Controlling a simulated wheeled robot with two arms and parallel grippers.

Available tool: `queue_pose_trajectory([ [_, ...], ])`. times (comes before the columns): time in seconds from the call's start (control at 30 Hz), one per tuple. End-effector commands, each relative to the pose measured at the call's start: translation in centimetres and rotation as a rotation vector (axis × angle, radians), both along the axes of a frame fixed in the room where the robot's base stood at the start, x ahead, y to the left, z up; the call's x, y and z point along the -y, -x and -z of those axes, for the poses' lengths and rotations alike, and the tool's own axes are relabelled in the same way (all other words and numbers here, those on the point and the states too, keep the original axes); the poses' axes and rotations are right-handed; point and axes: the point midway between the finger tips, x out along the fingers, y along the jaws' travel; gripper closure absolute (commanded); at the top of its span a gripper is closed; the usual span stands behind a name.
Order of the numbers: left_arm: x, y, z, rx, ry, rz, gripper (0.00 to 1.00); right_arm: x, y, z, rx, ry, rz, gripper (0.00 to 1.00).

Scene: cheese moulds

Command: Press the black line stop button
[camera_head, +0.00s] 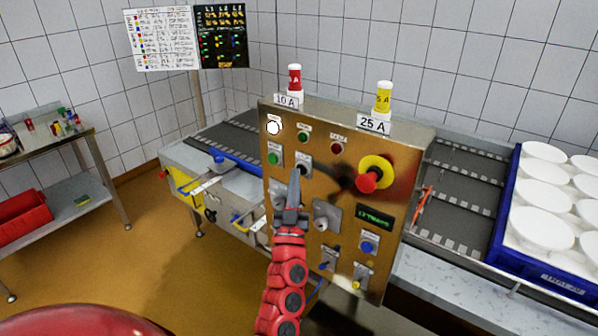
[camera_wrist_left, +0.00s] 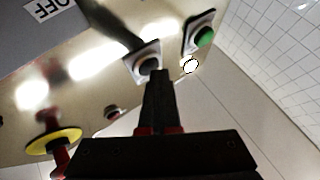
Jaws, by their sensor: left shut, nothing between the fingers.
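The black button (camera_head: 304,168) sits on a pale square plate on the brass-coloured control panel (camera_head: 330,150), right of a green button (camera_head: 274,158). My left gripper (camera_head: 295,174) is shut and empty, its fingertips just beside the black button in the head view. In the left wrist view the black button (camera_wrist_left: 149,65) shows right beyond the closed fingertips (camera_wrist_left: 160,74), which partly cover it. Whether they touch it I cannot tell. The green button (camera_wrist_left: 204,37) is up and to the right there. My right gripper is not in view.
A red knob on a yellow disc (camera_head: 368,182), a blue button (camera_head: 368,246) and several switches share the panel. Red (camera_head: 294,78) and yellow (camera_head: 383,97) fuses stand on top. Conveyors run on both sides; a blue crate (camera_head: 540,275) of white moulds is at right.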

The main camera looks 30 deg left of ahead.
Motion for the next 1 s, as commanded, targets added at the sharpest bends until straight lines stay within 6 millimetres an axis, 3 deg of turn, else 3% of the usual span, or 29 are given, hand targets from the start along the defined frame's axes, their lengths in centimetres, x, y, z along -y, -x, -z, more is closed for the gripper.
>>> queue_pose_trajectory([
  [0.43,-0.1,1.8,-0.1,0.000,-0.001,-0.001,1.00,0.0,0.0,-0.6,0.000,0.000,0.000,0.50],
  [0.83,-0.1,2.0,0.0,0.000,0.000,0.000,1.00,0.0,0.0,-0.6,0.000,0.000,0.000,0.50],
  [1.0,-0.3,3.2,0.0,0.000,0.001,-0.001,1.00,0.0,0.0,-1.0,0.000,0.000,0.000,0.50],
])
